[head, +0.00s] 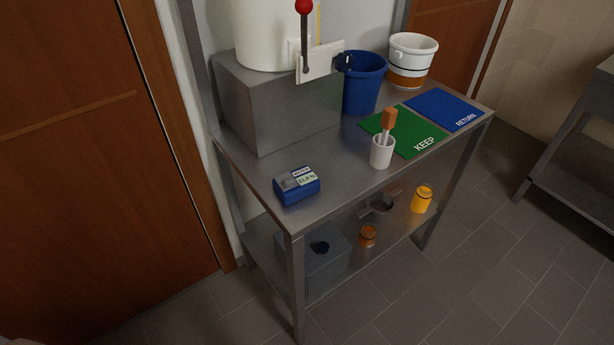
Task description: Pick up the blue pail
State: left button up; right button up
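The blue pail (365,84) stands upright on the metal table (258,172), towards the back. It is to the right of a grey block (275,105) and left of a white pail with an orange band (411,62). A dark fitting on a white plate (322,62) overlaps the blue pail's upper left rim. I cannot tell whether they touch. Neither of my grippers shows in the head view.
A white tank with a red-knobbed lever (304,35) sits on the block. Green KEEP (408,140) and blue RETURN (446,108) mats, a white cup with an orange-handled tool (382,152), and a blue meter (297,186) are on the table. Floor is clear in front.

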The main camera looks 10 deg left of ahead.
aim_at(362, 83)
jog(key=u, duration=0.35)
jog(key=i+l+u, duration=0.1)
jog(key=l+u, duration=0.55)
jog(key=u, duration=0.2)
jog(key=l+u, duration=0.45)
